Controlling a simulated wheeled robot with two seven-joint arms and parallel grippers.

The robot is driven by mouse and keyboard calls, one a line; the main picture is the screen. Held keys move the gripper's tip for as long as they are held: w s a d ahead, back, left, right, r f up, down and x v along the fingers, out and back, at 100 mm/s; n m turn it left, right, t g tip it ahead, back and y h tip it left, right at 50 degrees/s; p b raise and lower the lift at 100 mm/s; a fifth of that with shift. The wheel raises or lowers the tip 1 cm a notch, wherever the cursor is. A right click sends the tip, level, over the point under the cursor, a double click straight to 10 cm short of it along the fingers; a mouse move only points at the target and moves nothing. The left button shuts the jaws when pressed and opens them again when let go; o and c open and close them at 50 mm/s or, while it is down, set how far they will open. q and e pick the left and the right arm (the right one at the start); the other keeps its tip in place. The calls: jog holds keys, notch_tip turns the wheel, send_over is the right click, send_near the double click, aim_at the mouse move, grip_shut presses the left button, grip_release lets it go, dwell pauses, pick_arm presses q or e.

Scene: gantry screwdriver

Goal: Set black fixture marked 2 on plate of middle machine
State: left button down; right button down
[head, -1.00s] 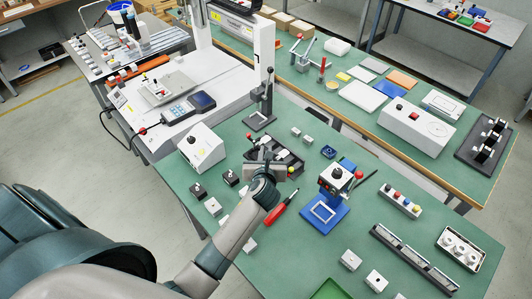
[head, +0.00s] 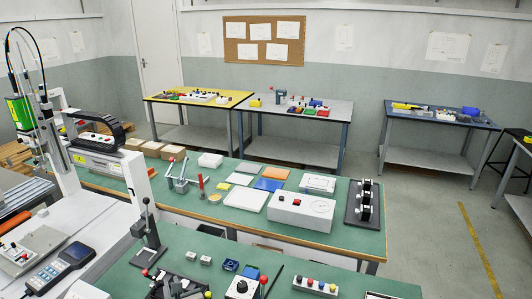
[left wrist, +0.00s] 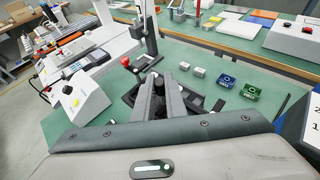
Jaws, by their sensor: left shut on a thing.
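My left gripper (head: 176,290) shows at the bottom edge of the head view. In the left wrist view its fingers (left wrist: 163,96) are shut on a black fixture (left wrist: 128,104) with a red knob beside the fingers. The fingers hide much of the fixture, and I cannot read a number on it or tell whether it is lifted. A gantry machine (head: 62,150) stands at the left with a light plate (head: 30,250) on its white base. I cannot tell which machine is the middle one. My right gripper is not in view.
On the green table are a black lever press (head: 147,240), small white blocks (head: 205,259), blue blocks (head: 230,265) and a button box (head: 314,284). A handheld controller (head: 62,268) lies on the machine base. Another green bench (head: 340,235) with a white box (head: 302,212) stands behind.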

pick_arm(q)
jog(key=s+d+r+b, duration=0.2)
jog(key=s+r, duration=0.1)
jog(key=s+d+r+b, duration=0.1)
jog(key=shift+s+d+r, duration=0.35)
jog(key=shift+s+r, duration=0.05)
jog(key=a+b+v, duration=0.1)
jog(key=b+v, duration=0.1)
jog(key=v, duration=0.5)
jog(key=shift+s+r+y+b, duration=0.2)
jog(key=shift+s+y+b, duration=0.1)
jog(key=shift+b, duration=0.1)
jog(key=shift+w, duration=0.2)
jog(key=shift+w+a+f+m+t+h, duration=0.1)
jog(key=shift+w+f+m+t+h, duration=0.15)
jog(key=shift+w+f+m+h, duration=0.55)
jog(key=shift+w+d+f+m+t+h, duration=0.1)
jog(key=shift+w+f+m+t+h, duration=0.3)
jog(key=shift+m+h, duration=0.8)
jog(key=shift+w+a+f+m+t+h, duration=0.15)
jog(key=shift+w+f+m+h, duration=0.25)
jog(key=shift+f+m+h, duration=0.65)
jog(key=shift+r+n+h, duration=0.25)
jog(key=shift+n, duration=0.1)
jog(key=shift+a, duration=0.1)
